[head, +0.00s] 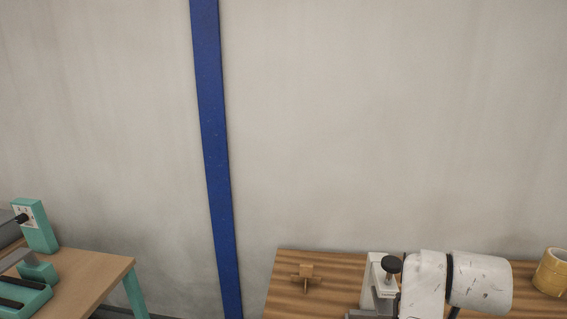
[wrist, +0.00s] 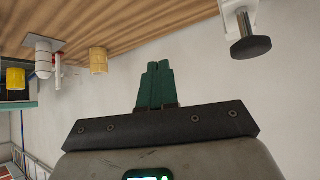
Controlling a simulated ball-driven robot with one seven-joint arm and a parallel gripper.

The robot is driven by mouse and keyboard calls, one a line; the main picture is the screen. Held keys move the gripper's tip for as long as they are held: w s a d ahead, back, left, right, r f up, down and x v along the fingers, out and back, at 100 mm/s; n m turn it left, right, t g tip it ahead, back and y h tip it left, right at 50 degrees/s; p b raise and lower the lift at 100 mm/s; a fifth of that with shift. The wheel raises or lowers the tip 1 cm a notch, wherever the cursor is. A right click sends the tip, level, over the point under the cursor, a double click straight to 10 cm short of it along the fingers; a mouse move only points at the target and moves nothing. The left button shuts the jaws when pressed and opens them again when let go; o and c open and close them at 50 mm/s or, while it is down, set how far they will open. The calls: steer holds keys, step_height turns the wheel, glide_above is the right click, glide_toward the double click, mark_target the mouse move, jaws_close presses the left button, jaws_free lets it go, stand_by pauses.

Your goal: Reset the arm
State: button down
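My gripper (wrist: 156,82) shows in the wrist view with its green fingers pressed together and nothing visible between them. It hangs in free air beside the wooden table (wrist: 125,30), which fills the top of that view. In the head view, scuffed white links of my arm rise over the table's (head: 345,268) front right part. My gripper is not visible there.
A white clamp with a black knob (head: 391,264) is on the table; it also shows in the wrist view (wrist: 250,48). A small wooden stand (head: 306,276) sits left of it. A yellow tape roll (head: 551,272) is at right. A green machine (head: 38,226) stands left.

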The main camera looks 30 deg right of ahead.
steer(key=s+a+f+n+y, duration=0.35)
steer(key=a+f+n, duration=0.35)
steer(key=a, duration=0.5)
steer(key=s+a+f+n+y, duration=0.2)
steer(key=a+f+n+y, duration=0.2)
steer(key=a+f, duration=0.7)
steer(key=s+a+f+g, duration=0.1)
steer(key=s+f+g, duration=0.2)
steer(key=s, duration=0.8)
step_height(320, 180, down, 3)
steer(key=shift+s+a+r+g, duration=0.1)
steer(key=shift+s+a+g, duration=0.05)
steer(key=shift+g, duration=0.15)
